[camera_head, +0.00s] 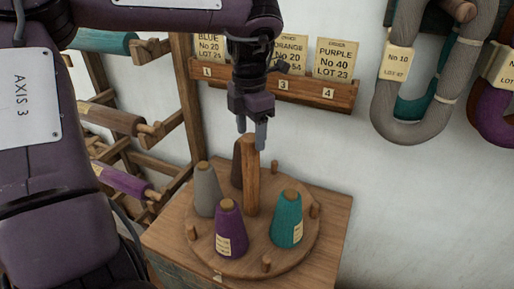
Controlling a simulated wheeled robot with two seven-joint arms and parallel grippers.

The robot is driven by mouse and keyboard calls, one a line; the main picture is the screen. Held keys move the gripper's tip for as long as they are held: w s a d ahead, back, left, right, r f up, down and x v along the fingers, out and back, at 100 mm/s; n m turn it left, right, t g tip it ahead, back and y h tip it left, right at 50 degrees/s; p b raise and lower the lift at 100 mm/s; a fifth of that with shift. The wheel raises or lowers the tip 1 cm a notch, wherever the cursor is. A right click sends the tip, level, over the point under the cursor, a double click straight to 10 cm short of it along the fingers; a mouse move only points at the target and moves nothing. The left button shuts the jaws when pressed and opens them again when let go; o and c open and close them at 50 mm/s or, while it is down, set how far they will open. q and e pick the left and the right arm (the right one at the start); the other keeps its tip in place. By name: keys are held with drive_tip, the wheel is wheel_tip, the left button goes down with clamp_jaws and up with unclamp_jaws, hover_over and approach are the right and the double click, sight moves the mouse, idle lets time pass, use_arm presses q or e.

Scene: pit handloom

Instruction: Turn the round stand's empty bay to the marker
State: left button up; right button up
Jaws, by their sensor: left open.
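The round stand (250,262) is a wooden disc with a tall centre post (251,180) and short pegs near its rim. It carries a grey cone (206,192) at left, a purple cone (229,232) at front left, a teal cone (286,222) at right and a dark brown cone (237,165) behind, partly hidden by the post. The bay at the right back (285,184) looks empty. A small pale mark, seemingly the marker (217,277), shows at the front left. My left gripper (251,134) points down, open, at the post's top; contact is unclear. My right gripper is out of view.
The stand sits on a wooden table (334,215). A rack (190,100) with spools stands at left. A card shelf (315,93) is on the wall behind. Yarn hanks (405,110) hang at upper right. Space right of the stand looks clear.

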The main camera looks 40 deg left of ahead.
sight(251, 153)
use_arm(q)
wheel_tip(251, 153, down, 5)
drive_tip(key=shift+f+p, duration=0.15)
drive_tip(key=shift+p, duration=0.4)
drive_tip(key=shift+f, duration=0.55)
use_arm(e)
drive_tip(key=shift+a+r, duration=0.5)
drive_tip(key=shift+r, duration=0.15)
use_arm(q)
clamp_jaws()
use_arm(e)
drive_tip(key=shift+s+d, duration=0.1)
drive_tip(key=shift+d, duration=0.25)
